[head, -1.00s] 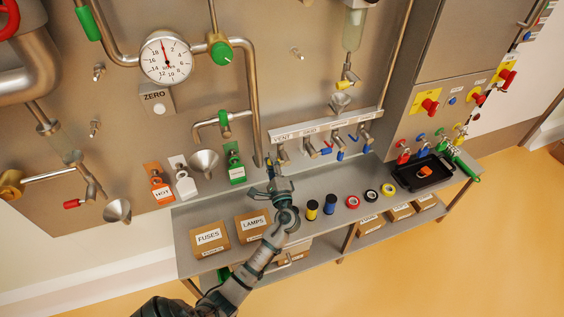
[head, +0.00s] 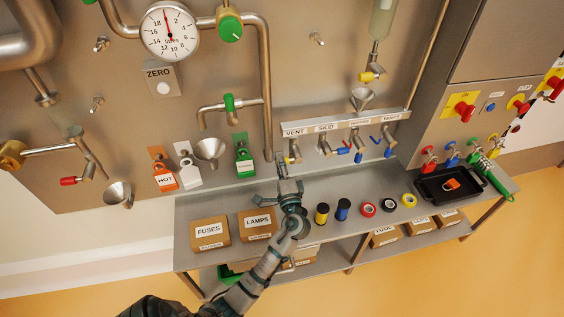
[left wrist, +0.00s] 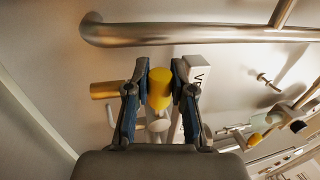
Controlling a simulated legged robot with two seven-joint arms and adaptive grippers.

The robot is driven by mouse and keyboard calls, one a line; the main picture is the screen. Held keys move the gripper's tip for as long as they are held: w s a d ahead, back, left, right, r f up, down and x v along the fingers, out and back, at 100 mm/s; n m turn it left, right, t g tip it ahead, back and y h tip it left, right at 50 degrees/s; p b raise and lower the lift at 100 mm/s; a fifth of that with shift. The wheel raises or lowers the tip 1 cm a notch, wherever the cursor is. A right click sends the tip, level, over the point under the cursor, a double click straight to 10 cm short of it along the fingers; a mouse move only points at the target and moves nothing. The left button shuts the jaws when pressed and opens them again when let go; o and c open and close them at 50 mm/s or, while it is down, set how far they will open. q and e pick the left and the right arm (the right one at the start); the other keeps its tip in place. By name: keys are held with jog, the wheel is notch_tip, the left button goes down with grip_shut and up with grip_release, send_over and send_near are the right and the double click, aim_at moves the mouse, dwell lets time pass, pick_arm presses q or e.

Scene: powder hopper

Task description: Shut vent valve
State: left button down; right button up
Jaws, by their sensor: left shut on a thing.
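The vent valve (head: 294,152) hangs at the left end of the labelled rail on the wall panel, under the word VENT. My left gripper (head: 283,170) is just below it, its arm reaching up over the bench. In the left wrist view, my left gripper (left wrist: 160,88) is shut with its two fingers on either side of a yellow handle (left wrist: 159,88). A brass pipe end (left wrist: 104,90) shows beside the left finger. In the head view the gripper hides the handle, so its angle is unclear there. My right gripper is not in view.
More valves with blue handles (head: 389,152) hang to the right on the same rail (head: 345,123). Below is a grey bench (head: 185,235) with boxes (head: 258,222), tape rolls (head: 368,209) and a black tray (head: 427,190).

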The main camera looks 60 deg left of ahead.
pick_arm(q)
jog(key=shift+s+f, duration=0.1)
jog(key=shift+f, duration=0.25)
jog(key=c, duration=1.2)
grip_release()
jog(key=shift+o, duration=1.1)
jog(key=shift+r, duration=0.1)
jog(key=shift+d, duration=0.2)
jog(key=v, duration=1.1)
jog(key=shift+d, duration=0.25)
jog(key=shift+s, duration=0.1)
jog(key=shift+f, duration=0.25)
